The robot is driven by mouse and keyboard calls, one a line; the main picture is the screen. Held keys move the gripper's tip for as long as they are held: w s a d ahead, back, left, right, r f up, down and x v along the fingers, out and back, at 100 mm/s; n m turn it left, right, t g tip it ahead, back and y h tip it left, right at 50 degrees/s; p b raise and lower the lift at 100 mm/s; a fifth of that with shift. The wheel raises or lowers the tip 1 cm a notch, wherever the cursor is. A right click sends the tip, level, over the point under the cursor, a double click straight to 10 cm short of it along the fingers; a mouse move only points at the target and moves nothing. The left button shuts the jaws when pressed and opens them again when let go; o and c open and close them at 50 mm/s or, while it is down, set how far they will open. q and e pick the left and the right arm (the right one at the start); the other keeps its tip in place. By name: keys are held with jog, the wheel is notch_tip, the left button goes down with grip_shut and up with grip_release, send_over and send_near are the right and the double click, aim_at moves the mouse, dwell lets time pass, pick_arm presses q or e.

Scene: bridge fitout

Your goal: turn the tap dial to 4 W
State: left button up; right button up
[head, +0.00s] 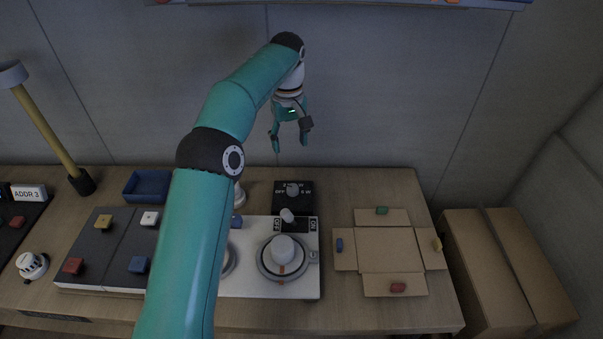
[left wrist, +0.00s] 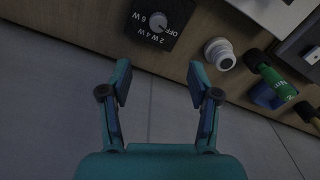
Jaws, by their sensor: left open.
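The tap dial (head: 292,189) is a small grey knob on a black box (head: 281,208) at the back of the wooden desk. In the left wrist view the knob (left wrist: 158,22) sits among the white labels OFF, 2 W, 4 W and 6 W on the box (left wrist: 176,45). I cannot make out which label the knob points to. My left gripper (head: 291,142) is open and empty, above and behind the box, apart from it. In the left wrist view its two fingers (left wrist: 160,85) are spread, with the box beyond them. My right gripper is not in view.
A white panel (head: 305,280) with a round knob and an ON/OFF lever stands in front of the box. A flat open carton (head: 390,250) lies to the right, a blue tray (head: 147,186) to the left. A white round piece (left wrist: 221,54) stands beside the box.

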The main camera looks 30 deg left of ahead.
pick_arm(q)
send_near(293, 186)
notch_tip(293, 186, down, 10)
jog(key=shift+r+p, duration=0.25)
jog(key=shift+p, duration=0.2)
jog(key=shift+s, duration=0.1)
jog(key=c, duration=1.1)
jog(key=shift+d, duration=0.2)
jog(key=shift+c, duration=0.3)
jog(key=shift+a, duration=0.1)
